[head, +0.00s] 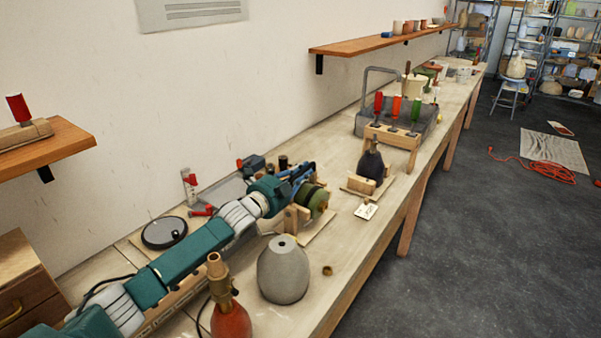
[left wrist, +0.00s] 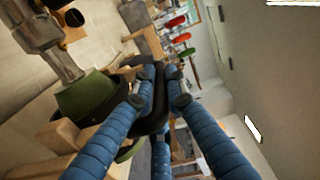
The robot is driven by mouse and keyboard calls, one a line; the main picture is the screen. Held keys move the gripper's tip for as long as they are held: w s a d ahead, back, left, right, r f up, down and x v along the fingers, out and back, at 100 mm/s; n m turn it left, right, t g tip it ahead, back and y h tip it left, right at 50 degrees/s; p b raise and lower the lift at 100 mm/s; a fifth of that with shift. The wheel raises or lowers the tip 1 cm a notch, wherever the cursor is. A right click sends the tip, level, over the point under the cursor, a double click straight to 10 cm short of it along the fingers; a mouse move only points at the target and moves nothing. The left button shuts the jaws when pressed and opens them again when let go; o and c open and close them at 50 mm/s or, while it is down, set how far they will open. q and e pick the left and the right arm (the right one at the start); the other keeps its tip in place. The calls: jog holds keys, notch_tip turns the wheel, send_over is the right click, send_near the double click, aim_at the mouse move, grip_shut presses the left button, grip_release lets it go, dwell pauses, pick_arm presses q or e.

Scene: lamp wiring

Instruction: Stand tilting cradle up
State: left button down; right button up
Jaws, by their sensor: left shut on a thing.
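The tilting cradle (head: 292,217) is a wooden frame on a flat board near the middle of the bench. An olive-green rounded body (head: 315,201) lies on its side in it, and this body also shows in the left wrist view (left wrist: 85,100). My left gripper (head: 303,180) reaches over the cradle from the left. In the left wrist view its blue fingers (left wrist: 158,90) are closed around a dark curved part beside the green body. How that part joins the cradle is hidden. My right gripper is not in view.
A grey vase (head: 284,272) and a red bottle-shaped lamp body (head: 231,318) stand at the front. A dark vase (head: 371,166) and a rack of coloured screwdrivers (head: 391,140) stand farther along the bench. A black disc (head: 164,232) lies near the wall.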

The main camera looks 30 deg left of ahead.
aim_at(317, 192)
pick_arm(q)
jog(key=shift+s+d+f+m, duration=0.1)
jog(key=shift+d+m, duration=0.65)
jog(key=shift+d, duration=0.05)
jog(key=shift+s+d+f+m, duration=0.1)
jog(key=shift+d+m, duration=0.65)
jog(key=shift+d+f+m+b, duration=0.2)
jog(key=shift+d+m+b, duration=0.15)
jog(key=shift+d+m, duration=0.35)
jog(key=shift+d+f+m+b, duration=0.2)
jog(key=shift+d+m+b, duration=0.15)
jog(key=shift+d+m, duration=0.35)
jog(key=shift+a, duration=0.1)
jog(key=shift+f, duration=0.1)
jog(key=c, duration=1.8)
grip_release()
jog(key=shift+o, duration=0.2)
jog(key=shift+r, duration=0.2)
jog(key=shift+a+r, duration=0.1)
jog(key=shift+r, duration=0.25)
notch_tip(317, 192, up, 9)
jog(key=shift+r, duration=0.15)
